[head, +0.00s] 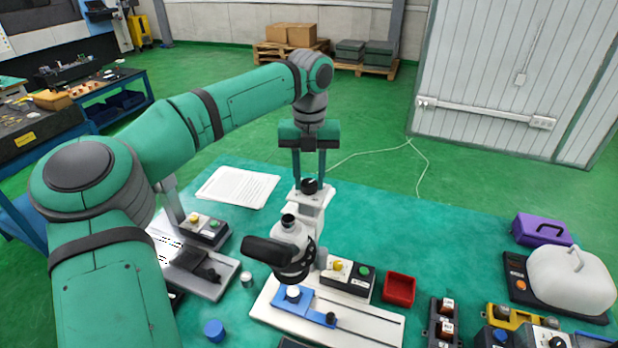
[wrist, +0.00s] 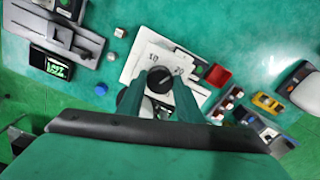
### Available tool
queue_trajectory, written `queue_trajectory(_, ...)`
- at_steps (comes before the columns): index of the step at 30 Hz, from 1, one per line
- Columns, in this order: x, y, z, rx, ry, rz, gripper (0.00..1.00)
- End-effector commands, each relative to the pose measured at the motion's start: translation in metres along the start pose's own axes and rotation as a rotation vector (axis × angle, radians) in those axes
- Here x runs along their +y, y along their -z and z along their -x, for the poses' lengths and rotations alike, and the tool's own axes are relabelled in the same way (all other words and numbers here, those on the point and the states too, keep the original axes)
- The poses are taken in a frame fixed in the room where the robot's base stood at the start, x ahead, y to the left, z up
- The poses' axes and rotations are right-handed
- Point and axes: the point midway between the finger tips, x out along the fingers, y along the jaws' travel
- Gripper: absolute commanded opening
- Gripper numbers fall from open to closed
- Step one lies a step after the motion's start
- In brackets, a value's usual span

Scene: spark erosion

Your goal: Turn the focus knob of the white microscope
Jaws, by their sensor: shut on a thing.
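The white microscope (head: 291,232) stands upright on the green bench in the head view, with a dark eyepiece and a blue stage (head: 303,305) low at its front. Its black focus knob (head: 310,186) sits at the top of the white column at the back; it also shows in the wrist view (wrist: 159,80), with a white pointer mark. My gripper (head: 310,180) comes straight down from above, its two green fingers on either side of the knob and shut on it. The wrist view shows the fingertips (wrist: 159,84) flanking the knob. The lower part of the column is partly hidden behind the microscope head.
A control box (head: 348,279) with yellow and green buttons and a red tray (head: 399,289) stand right of the microscope. A white-covered device (head: 570,278) and a purple case (head: 541,230) are farther right. Papers (head: 237,187) lie left. The bench behind the red tray is clear.

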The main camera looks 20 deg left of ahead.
Motion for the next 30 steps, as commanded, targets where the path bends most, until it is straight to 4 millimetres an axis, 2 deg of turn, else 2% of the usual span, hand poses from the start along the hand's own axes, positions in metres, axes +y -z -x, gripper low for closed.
queue_trajectory(10,0.0012,0.0009,-0.0001,0.003,-0.003,0.136,0.10)
queue_trajectory(26,0.0009,0.0008,-0.0003,0.003,-0.002,0.158,0.10)
queue_trajectory(27,0.0009,0.0008,-0.0003,0.003,-0.002,0.158,0.37)
queue_trajectory(29,0.0008,0.0008,-0.0003,0.003,-0.002,0.158,0.51)
queue_trajectory(30,0.0007,0.0007,-0.0003,0.002,-0.002,0.158,0.51)
